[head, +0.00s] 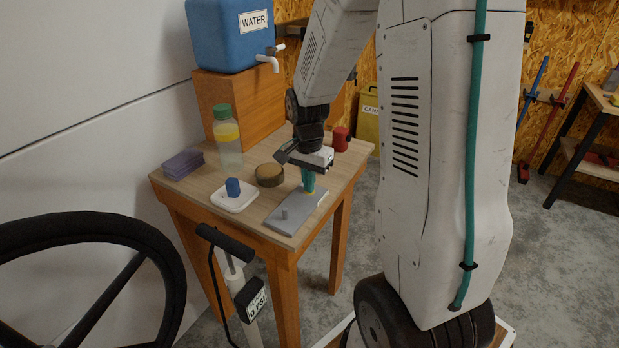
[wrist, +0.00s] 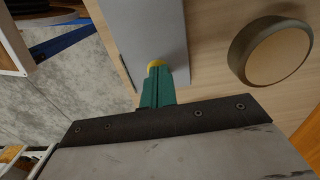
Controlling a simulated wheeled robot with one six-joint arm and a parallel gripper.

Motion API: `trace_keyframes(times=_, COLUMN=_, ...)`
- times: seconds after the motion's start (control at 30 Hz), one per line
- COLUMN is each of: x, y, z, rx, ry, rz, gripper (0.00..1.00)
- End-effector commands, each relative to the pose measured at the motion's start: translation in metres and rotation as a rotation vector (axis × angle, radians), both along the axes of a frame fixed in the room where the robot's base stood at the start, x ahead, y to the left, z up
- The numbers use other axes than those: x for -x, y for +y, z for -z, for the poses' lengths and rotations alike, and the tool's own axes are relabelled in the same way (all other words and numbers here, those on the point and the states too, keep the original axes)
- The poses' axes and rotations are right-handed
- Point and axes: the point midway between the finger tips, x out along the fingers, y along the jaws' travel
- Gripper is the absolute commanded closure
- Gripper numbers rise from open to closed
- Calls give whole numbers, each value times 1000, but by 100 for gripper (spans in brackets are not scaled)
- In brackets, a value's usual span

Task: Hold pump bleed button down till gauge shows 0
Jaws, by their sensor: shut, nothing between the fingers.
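My gripper (head: 309,184) is shut and empty, pointing down over a grey plate (head: 276,221) on the bench. Its green fingers also show in the wrist view (wrist: 156,76). A yellow piece (head: 309,190) sits at the fingertips, seemingly against the plate; it also shows in the wrist view (wrist: 155,63). The fingers cover most of it, so I cannot tell whether it is a button or pressed down. A floor pump (head: 229,244) with a black handle stands in front of the bench. Its gauge (head: 257,304) appears to read 0 PSI.
On the bench (head: 262,154) are a round tan-topped tin (head: 270,175), a white dish (head: 240,203) holding a blue block (head: 232,187), purple sponges (head: 183,164), a bottle (head: 227,140) and a red mug (head: 341,138). A blue water tank (head: 228,38) stands behind. A black wheel (head: 150,240) is at left.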

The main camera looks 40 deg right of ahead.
Motion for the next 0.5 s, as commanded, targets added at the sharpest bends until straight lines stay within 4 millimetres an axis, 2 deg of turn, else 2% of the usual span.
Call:
trace_keyframes(times=0.03, x=7, y=2, z=11, rx=-7, ry=21, rz=-1, gripper=100)
trace_keyframes(times=0.5, x=6, y=1, z=6, rx=-6, ry=18, rz=-1, gripper=100)
